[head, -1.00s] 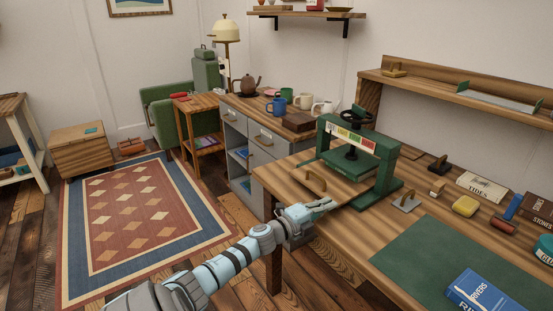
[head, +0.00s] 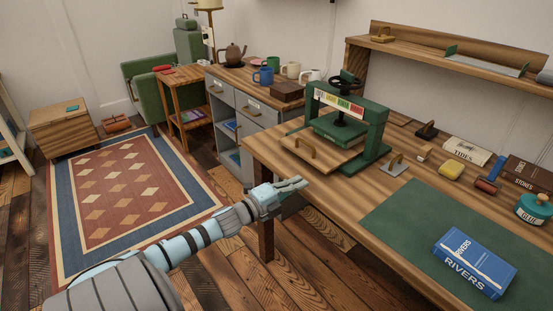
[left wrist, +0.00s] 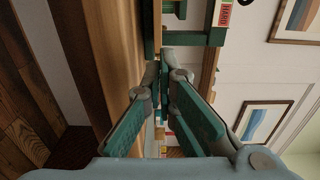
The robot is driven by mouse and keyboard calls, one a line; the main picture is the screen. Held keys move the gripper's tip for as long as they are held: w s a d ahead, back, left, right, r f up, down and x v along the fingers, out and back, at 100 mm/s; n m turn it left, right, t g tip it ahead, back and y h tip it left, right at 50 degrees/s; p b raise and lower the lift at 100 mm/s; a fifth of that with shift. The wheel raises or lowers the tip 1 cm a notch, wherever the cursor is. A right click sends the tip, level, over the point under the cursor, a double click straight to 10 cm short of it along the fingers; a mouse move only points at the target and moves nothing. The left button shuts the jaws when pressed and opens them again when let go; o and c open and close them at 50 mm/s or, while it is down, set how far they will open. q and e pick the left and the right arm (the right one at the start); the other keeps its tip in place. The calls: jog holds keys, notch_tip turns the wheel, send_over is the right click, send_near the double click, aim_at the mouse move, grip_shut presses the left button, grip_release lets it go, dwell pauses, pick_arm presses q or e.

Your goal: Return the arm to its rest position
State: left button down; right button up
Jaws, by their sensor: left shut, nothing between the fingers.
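My left arm reaches in from the lower left in the head view. Its gripper (head: 299,184) is shut and empty, just off the left edge of the wooden workbench (head: 285,150), in front of the green press (head: 345,125). In the left wrist view the fingers (left wrist: 160,75) meet at their tips, with the bench edge close on the left side and part of the green press beyond. My right gripper does not show.
The bench holds a green mat (head: 415,225), a blue book (head: 475,262), a yellow block (head: 451,170) and a glue pot (head: 534,208). A grey cabinet (head: 240,125) with mugs stands behind.

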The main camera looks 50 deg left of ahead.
pick_arm(q)
jog(key=s+p, duration=0.6)
jog(key=p, duration=0.1)
jog(key=s+a+f+n+g+y, duration=0.2)
jog(key=s+a+f+n+g, duration=0.1)
jog(key=f+n, duration=0.3)
jog(key=s+a+f+n+g+y, duration=0.2)
jog(key=s+a+f+n, duration=0.15)
jog(key=f, duration=0.45)
jog(key=s+d+f+n+g+y+p, duration=0.15)
jog(key=s+f+n+g, duration=0.45)
jog(key=s+f, duration=0.7)
jog(key=s+d+f+n+g+h+p, duration=0.1)
jog(key=s+d+f+g+p, duration=0.1)
jog(key=s+d, duration=0.7)
jog(key=s+d+f+n+g+h+p, duration=0.2)
jog(key=s+d+f, duration=0.3)
jog(key=s+d, duration=0.5)
jog(key=shift+s+d+g, duration=0.3)
jog(key=shift+d+g, duration=0.55)
jog(key=shift+g, duration=0.05)
